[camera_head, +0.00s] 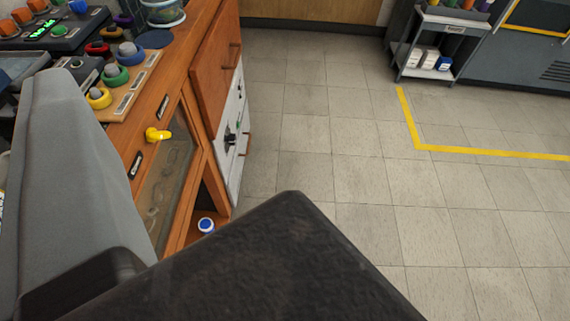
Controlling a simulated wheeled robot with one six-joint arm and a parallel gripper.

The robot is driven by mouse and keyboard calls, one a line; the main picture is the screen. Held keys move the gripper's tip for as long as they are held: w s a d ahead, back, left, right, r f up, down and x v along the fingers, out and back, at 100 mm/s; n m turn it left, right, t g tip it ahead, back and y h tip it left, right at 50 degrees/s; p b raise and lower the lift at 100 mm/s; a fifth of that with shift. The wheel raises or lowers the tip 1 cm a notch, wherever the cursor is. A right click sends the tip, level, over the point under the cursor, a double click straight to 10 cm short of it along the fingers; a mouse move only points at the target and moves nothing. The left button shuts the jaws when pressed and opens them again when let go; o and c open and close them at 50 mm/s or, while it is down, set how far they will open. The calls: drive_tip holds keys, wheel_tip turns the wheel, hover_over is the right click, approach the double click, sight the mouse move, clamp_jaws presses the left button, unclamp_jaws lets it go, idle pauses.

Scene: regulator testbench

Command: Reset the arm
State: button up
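A large dark block (285,262) fills the bottom middle of the view, close to the camera. It seems to be part of my gripper. A grey tapered part (68,185) rises at the left and also looks like my own arm or gripper. No clear pair of fingertips shows, so I cannot tell open from shut. I see nothing held.
A wooden bench (178,75) runs along the left, with coloured ring knobs, a yellow handle (158,135) and a glass-fronted door. A blue-and-white round item (206,225) sits low in its opening. A grey cart (440,45) stands back right. Tiled floor (330,130) is clear.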

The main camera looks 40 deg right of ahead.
drive_tip(key=shift+s+d+n+t, duration=0.2)
drive_tip(key=shift+s+t, duration=0.1)
drive_tip(key=shift+s, duration=0.3)
drive_tip(key=shift+s+d+n+t, duration=0.15)
drive_tip(key=shift+s+t, duration=0.15)
drive_tip(key=shift+s, duration=0.25)
idle(0.4)
